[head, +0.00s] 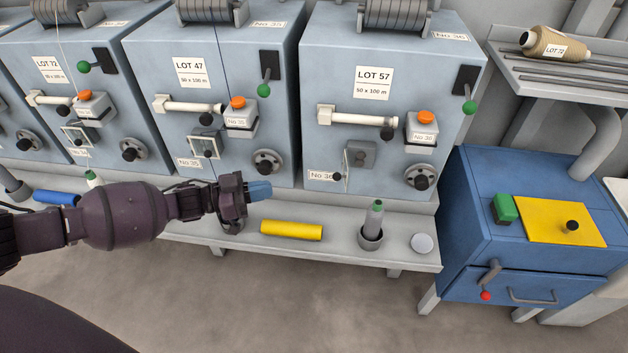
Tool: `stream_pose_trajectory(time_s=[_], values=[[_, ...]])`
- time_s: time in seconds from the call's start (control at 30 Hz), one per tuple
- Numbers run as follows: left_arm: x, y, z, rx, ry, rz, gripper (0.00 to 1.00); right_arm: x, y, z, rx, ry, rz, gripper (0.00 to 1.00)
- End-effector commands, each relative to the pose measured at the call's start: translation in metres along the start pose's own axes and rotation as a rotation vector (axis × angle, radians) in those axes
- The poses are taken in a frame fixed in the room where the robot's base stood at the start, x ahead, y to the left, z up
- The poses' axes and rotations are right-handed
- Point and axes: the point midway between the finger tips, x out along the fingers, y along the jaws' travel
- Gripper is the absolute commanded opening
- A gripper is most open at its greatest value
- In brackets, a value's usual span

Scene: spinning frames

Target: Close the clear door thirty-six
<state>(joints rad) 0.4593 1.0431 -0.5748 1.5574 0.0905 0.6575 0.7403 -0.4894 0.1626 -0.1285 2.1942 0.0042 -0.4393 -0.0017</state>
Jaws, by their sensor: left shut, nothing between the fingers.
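Machine thirty-six (345,90) is the blue-grey cabinet right of centre, marked LOT 57 and No 36. Its small clear door (347,170) stands open, seen nearly edge-on at the left of a grey fitting (361,154) on the machine's front. My left gripper (262,190) is shut and empty. In the picture it is left of and a little below the door, apart from it, in front of the lower part of machine thirty-five. My right gripper is not in view.
On machine thirty-five a similar clear door (205,146) lies against its front. A handwheel (422,177) sits right of door thirty-six. The shelf below bears a yellow cylinder (291,230), a cup (371,237) holding a green-topped bobbin, and a white disc (421,243).

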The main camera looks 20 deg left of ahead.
Motion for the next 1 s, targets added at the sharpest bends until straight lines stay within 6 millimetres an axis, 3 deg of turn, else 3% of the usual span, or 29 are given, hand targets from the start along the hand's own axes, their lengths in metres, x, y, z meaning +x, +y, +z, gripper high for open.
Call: stream_pose_trajectory(time_s=[0.17,0.7,1.0], values=[[0.016,-0.001,0.0,-0.001,0.004,0.005,0.0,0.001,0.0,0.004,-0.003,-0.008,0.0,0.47],[0.108,0.0,0.002,-0.003,0.002,0.004,0.0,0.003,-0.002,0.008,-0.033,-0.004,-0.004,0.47],[0.136,0.0,0.0,-0.001,0.001,0.002,0.0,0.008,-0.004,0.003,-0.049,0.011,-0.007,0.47]])
